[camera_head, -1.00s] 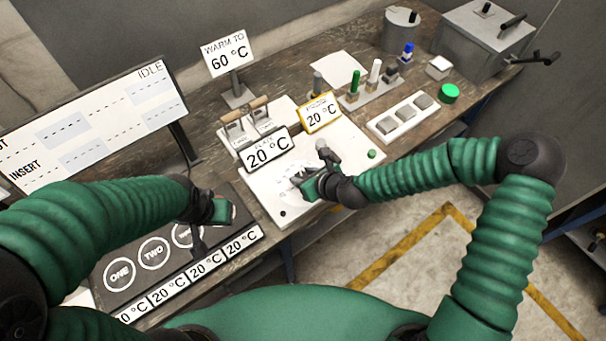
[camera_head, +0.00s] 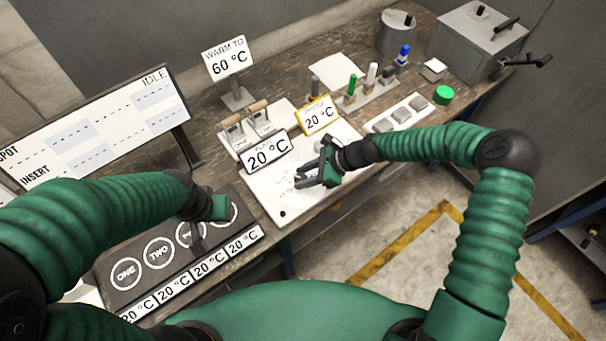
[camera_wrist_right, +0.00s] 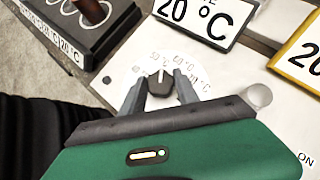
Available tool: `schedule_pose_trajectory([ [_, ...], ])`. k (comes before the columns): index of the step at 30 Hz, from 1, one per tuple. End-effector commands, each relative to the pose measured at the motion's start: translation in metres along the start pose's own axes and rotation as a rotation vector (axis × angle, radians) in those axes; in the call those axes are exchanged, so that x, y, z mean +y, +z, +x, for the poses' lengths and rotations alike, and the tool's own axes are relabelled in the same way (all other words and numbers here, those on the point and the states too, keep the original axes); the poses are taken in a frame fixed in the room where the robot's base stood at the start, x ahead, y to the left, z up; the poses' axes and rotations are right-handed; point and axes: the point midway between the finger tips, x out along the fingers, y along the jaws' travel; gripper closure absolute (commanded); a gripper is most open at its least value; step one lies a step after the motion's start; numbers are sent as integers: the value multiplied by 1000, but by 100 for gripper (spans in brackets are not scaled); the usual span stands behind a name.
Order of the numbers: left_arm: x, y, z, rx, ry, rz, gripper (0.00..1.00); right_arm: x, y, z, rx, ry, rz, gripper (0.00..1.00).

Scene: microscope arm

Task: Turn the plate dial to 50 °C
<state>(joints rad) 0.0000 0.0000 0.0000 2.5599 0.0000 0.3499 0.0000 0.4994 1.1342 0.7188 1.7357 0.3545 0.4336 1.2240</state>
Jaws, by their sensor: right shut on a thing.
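The plate dial (camera_wrist_right: 161,88) is a small dark knob with a white mark, on a white plate (camera_head: 263,196) with temperature figures around it. The plate display (camera_head: 267,153) reads 20 °C. My left gripper (camera_head: 205,222) is over the dark panel at the left; its fingers are unclear.
A sign (camera_head: 227,57) reads WARM TO 60 °C. A yellow-framed display (camera_head: 317,115) reads 20 °C. The dark panel (camera_head: 118,293) has several white rings. Levers (camera_head: 245,122), a tube rack (camera_head: 372,93) and a green button (camera_head: 443,95) stand behind or right.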

Motion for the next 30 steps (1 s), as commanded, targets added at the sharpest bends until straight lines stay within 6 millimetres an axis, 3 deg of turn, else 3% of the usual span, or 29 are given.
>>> schedule_pose_trajectory([
  [15, 0, 7, 29, 0, 0, 0, 64, -8, -2, 4, 4, 328, -336, 100],
  [30, 0, 12, 51, 0, 0, 0, 64, -10, 1, 2, 4, 506, -513, 100],
])
